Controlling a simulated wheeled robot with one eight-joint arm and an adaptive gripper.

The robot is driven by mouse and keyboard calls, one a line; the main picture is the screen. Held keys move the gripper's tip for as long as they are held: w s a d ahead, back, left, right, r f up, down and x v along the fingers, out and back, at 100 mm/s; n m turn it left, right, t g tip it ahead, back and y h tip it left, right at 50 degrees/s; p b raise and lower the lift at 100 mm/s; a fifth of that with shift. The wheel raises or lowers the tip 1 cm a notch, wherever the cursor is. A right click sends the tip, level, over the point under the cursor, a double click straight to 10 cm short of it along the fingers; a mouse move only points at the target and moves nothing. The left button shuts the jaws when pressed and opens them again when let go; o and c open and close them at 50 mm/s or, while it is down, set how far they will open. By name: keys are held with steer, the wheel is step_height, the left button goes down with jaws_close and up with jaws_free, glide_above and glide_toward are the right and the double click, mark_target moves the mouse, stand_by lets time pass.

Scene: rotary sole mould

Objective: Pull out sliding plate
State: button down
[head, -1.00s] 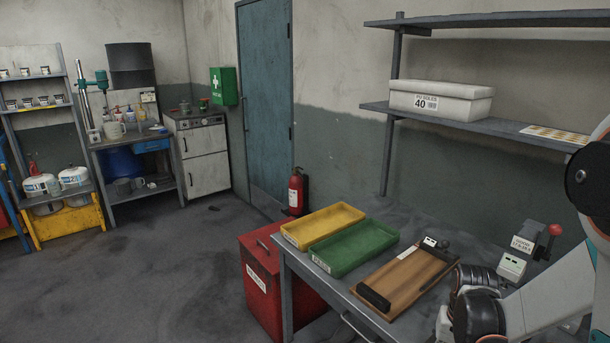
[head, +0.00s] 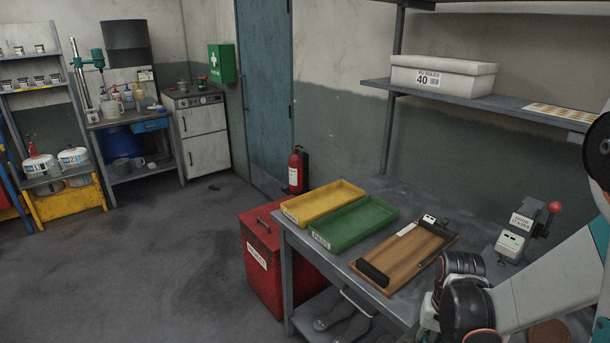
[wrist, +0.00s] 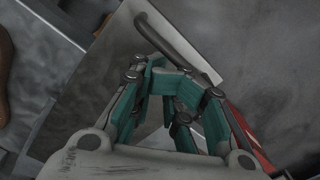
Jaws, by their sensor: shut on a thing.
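In the wrist view, my gripper (wrist: 180,82) is shut on a dark, curved bar handle (wrist: 165,38) near its lower end. How far the plate is out cannot be told. In the head view my gripper is not visible; my arm covers the lower right. A wooden board (head: 405,258) with a dark block and a clip lies on the grey table (head: 345,266).
A green tray (head: 355,224) and a yellow tray (head: 322,203) stand on the table. A red bin (head: 262,265) stands at its left side. Dark sole-shaped things (head: 340,325) lie below the table top. The floor to the left is mostly clear.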

steer(key=s+a, duration=0.3)
steer(key=a, duration=0.1)
steer(key=shift+s+a+b, duration=0.3)
steer(key=shift+s+a, duration=0.05)
steer(key=shift+s, duration=0.05)
stand_by(0.5)
steer(key=shift+f, duration=0.1)
step_height(320, 180, up, 8)
steer(key=p, duration=0.6)
steer(key=shift+w+d, duration=0.2)
steer(key=shift+w, duration=0.05)
stand_by(0.5)
